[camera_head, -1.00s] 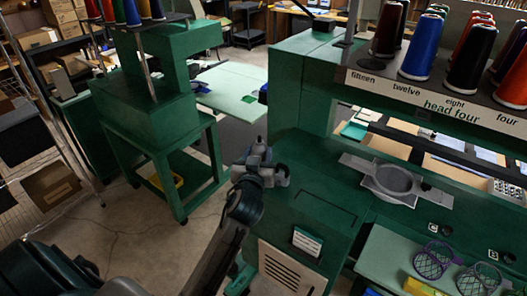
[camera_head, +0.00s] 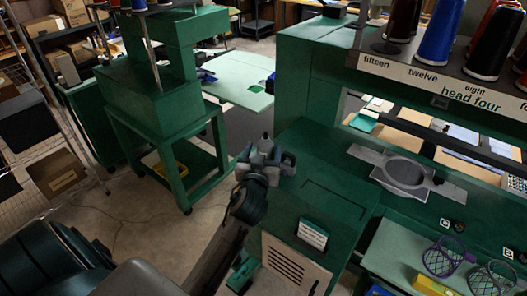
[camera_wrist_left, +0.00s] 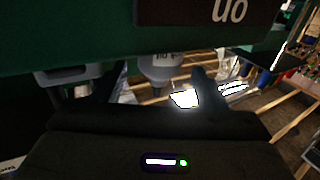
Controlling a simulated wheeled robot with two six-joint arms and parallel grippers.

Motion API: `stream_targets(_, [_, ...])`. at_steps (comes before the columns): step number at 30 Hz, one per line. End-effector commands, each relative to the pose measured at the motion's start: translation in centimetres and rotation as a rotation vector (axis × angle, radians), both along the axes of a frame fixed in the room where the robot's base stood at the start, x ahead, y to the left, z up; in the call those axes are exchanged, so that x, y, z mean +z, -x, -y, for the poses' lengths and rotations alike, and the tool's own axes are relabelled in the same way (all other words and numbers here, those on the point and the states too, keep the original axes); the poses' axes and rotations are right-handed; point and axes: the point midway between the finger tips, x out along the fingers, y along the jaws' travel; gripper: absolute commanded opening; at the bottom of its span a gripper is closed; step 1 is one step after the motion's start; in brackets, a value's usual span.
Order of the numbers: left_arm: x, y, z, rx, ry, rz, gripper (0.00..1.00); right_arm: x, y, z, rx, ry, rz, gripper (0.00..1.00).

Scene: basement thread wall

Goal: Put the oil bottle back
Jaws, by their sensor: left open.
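My left gripper (camera_head: 270,151) is at the left end of the green machine head, above the green cabinet, its arm rising from the bottom. In the left wrist view its two dark fingers (camera_wrist_left: 162,78) are apart. In the head view I cannot make out the bottle. My right gripper is not in view.
The green machine body (camera_head: 310,90) stands just behind the gripper, with a grey round hoop (camera_head: 404,172) to its right. Thread cones (camera_head: 436,42) stand above the number strip. A second green machine (camera_head: 150,95) is at left. Open floor (camera_head: 115,225) lies between.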

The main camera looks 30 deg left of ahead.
Motion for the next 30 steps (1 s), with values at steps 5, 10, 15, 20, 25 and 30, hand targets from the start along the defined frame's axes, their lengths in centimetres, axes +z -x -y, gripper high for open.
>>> stream_targets(5, [-0.2,1.2,0.6,-0.001,0.004,0.002,0.65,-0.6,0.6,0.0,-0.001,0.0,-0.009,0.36])
stream_targets(10, [-0.5,4.3,1.9,-0.001,0.007,0.001,0.65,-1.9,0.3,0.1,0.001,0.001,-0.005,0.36])
stream_targets(15, [-0.4,7.8,3.3,0.0,0.008,0.0,0.65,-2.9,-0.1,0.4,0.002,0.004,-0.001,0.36])
stream_targets(20, [-0.2,9.9,4.2,0.0,0.005,0.0,0.65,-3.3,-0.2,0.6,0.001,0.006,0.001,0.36])
stream_targets(25, [0.0,10.9,4.6,0.0,0.002,0.001,0.65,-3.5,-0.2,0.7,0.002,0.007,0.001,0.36])
stream_targets(30, [0.0,11.1,4.6,0.0,0.0,0.0,0.65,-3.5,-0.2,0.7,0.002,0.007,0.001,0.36])
